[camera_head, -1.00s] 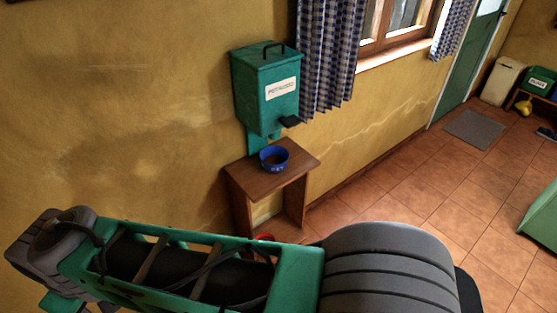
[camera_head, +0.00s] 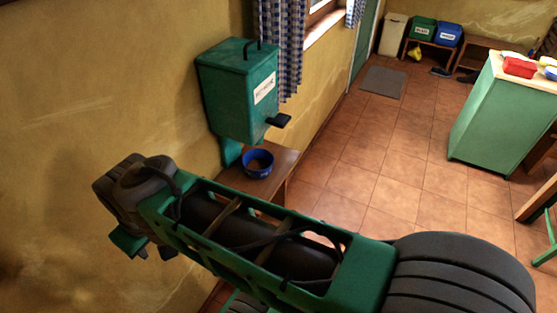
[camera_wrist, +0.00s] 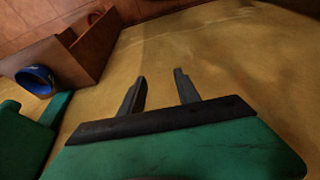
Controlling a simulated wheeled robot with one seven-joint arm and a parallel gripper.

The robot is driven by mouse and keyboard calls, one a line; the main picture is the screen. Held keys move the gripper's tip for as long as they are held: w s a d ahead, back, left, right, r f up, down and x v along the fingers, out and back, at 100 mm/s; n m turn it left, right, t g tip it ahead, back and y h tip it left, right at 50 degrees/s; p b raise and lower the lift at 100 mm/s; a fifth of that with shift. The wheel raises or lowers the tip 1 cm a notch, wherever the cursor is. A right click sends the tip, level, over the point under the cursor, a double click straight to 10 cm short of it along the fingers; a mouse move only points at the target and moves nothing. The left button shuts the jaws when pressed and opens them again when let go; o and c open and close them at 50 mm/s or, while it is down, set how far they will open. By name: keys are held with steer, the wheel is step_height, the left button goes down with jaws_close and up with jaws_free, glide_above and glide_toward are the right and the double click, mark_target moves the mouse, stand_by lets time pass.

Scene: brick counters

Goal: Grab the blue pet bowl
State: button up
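The blue pet bowl (camera_head: 258,163) stands on a small brown wooden stand (camera_head: 283,180) against the yellow wall, below a green pet food dispenser (camera_head: 240,92). The bowl holds something brown. It also shows in the wrist view (camera_wrist: 36,79) at the left edge, well to the side of the fingers. My gripper (camera_wrist: 162,84) is open and empty, its two dark fingers apart, facing the bare wall. In the head view my arm crosses in front and hides part of the stand.
The dispenser's black spout (camera_head: 279,121) juts out near the bowl. A green counter (camera_head: 500,118) with a red item on top stands at the right. A grey mat (camera_head: 383,82) lies on the tiled floor, which is mostly clear in the middle.

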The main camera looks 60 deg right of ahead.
mark_target(259, 165)
steer(key=w+d+f+t+b, duration=0.2)
steer(key=w+d+f+b, duration=0.25)
steer(key=d+f, duration=0.35)
steer(key=w+d+f+t+b, duration=0.2)
steer(key=w+d+f+b, duration=0.3)
steer(key=d, duration=0.6)
steer(key=s+d+f+m+t+h+b, duration=0.1)
steer(key=s+d+h+b, duration=0.1)
steer(key=d, duration=0.4)
steer(key=s+d+f+m+t+h+b, duration=0.1)
steer(key=s+d+f+t+h+b, duration=0.1)
steer(key=s+d, duration=0.2)
steer(key=s+d+f+m+t+h+b, duration=0.1)
steer(key=s+d+h+b, duration=0.1)
steer(key=d, duration=0.8)
steer(key=shift+s+f+m+t+b, duration=0.35)
steer(key=shift+s+m+b, duration=0.1)
steer(key=shift+s, duration=0.2)
steer(key=x, duration=1.1)
steer(key=shift+p, duration=0.35)
steer(key=shift+w+d+f, duration=0.15)
steer(key=shift+w+d, duration=0.05)
steer(key=shift+w, duration=0.05)
steer(key=shift+c, duration=0.5)
jaws_close()
